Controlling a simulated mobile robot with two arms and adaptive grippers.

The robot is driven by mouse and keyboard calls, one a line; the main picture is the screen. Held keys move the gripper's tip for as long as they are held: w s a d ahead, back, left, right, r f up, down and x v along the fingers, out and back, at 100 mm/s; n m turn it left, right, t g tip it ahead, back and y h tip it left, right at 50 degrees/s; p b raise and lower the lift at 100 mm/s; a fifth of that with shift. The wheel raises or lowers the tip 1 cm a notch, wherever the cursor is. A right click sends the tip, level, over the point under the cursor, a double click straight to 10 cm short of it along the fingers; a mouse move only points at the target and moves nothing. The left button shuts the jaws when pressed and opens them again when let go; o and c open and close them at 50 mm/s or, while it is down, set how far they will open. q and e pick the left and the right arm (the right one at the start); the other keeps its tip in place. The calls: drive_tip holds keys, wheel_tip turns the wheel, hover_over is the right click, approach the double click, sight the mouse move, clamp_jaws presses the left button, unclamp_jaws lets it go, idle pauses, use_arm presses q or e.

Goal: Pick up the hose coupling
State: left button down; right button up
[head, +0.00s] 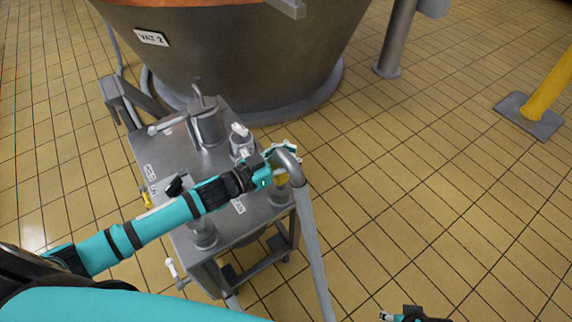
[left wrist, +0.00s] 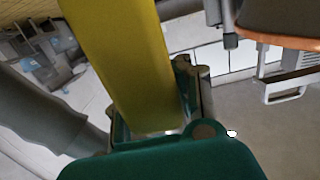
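The bent grey hose end (head: 288,160), which I take for the hose coupling, is at the right edge of the steel cart, with a yellow part (head: 281,180) under the bend. My left gripper (head: 277,163) is at this bend. In the left wrist view a broad yellow piece (left wrist: 135,65) runs between the fingers of the left gripper (left wrist: 160,115). The fingers lie close along both its sides; I cannot tell whether they press on it. A grey hose (left wrist: 45,115) curves beside it. My right gripper (head: 408,316) is partly cut off at the bottom edge.
The steel cart (head: 160,160) carries valves and pipe fittings (head: 208,125). The copper vat (head: 235,60) marked VAT 2 stands behind it. A grey post (head: 395,40) and a yellow post (head: 548,88) stand on the right. The tiled floor (head: 420,190) right of the cart is clear.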

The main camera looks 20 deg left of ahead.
use_arm(q)
drive_tip(key=shift+r, duration=0.2)
